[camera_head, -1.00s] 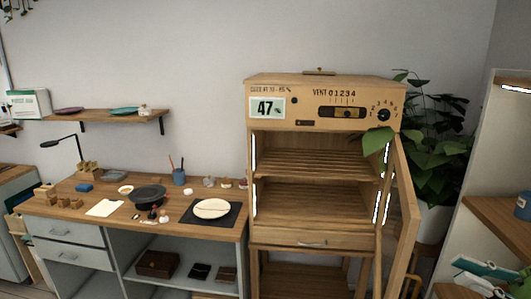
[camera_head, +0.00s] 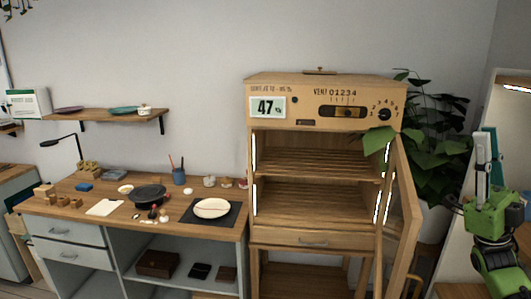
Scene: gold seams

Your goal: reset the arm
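My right arm (camera_head: 492,215), green with dark joints, stands at the right edge in front of the pale shelf unit. My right gripper (camera_head: 485,150) appears to be the narrow grey and dark part pointing up at the arm's top. It is small and seen at an angle, so I cannot tell whether its fingers are open or shut. I see nothing clearly held in it. My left gripper and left arm are not in view.
A wooden cabinet (camera_head: 325,238) stands in the middle, its door (camera_head: 408,215) swung open to the right. A plant (camera_head: 425,150) is behind the door. A desk (camera_head: 75,210) with a plate (camera_head: 211,208), dark bowl and small tools stands left. A wall shelf (camera_head: 100,116) hangs above.

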